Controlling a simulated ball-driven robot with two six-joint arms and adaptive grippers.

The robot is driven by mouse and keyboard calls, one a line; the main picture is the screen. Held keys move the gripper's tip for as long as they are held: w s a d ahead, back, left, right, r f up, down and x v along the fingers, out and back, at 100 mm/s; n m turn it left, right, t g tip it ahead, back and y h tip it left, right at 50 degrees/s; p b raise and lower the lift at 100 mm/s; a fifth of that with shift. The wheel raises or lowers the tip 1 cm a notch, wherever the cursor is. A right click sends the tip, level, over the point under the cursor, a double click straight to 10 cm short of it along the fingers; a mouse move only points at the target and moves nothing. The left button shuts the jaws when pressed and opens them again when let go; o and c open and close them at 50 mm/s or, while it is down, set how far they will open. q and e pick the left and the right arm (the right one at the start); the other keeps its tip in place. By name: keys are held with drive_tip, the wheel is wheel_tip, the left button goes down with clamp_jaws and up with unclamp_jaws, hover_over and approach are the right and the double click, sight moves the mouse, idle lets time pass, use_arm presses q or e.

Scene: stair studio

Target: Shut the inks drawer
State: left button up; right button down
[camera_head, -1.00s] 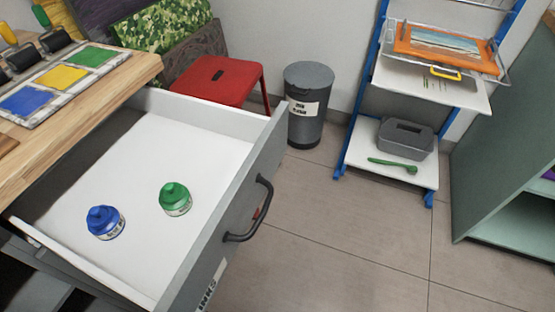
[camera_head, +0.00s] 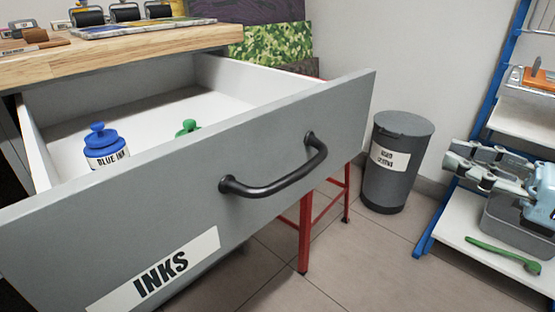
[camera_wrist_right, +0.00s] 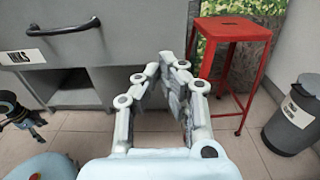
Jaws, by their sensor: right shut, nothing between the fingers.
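The inks drawer (camera_head: 90,220) stands pulled out from under the wooden bench top in the head view. Its grey front carries a white INKS label (camera_head: 160,275) and a dark bar handle (camera_head: 272,183). A blue ink bottle (camera_head: 106,150) and a green bottle (camera_head: 188,128), mostly hidden by the front, stand inside. My right gripper (camera_head: 450,157) is shut and empty, to the right of the drawer and apart from it. In the right wrist view my right gripper (camera_wrist_right: 168,65) points toward the cabinet, with the drawer handle (camera_wrist_right: 62,27) at upper left.
A red stool (camera_wrist_right: 230,30) stands beside the cabinet. A grey bin (camera_head: 398,165) stands right of the drawer. A blue-framed rack (camera_head: 470,215) at the right holds a green brush (camera_head: 500,252).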

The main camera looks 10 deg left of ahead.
sight(355, 122)
drive_tip(key=b+x, duration=0.1)
drive_tip(key=x, duration=1.1)
drive_tip(key=shift+w+a, duration=0.2)
drive_tip(key=shift+a, duration=0.1)
use_arm(q)
wheel_tip(355, 122, up, 5)
drive_tip(key=w+d, duration=0.1)
drive_tip(key=w, duration=0.1)
drive_tip(key=shift+w+b, duration=0.35)
drive_tip(key=shift+w, duration=0.05)
use_arm(e)
drive_tip(key=shift+w+a, duration=0.4)
drive_tip(key=shift+a, duration=0.1)
use_arm(q)
drive_tip(key=shift+r, duration=0.1)
use_arm(e)
drive_tip(key=shift+r, duration=0.1)
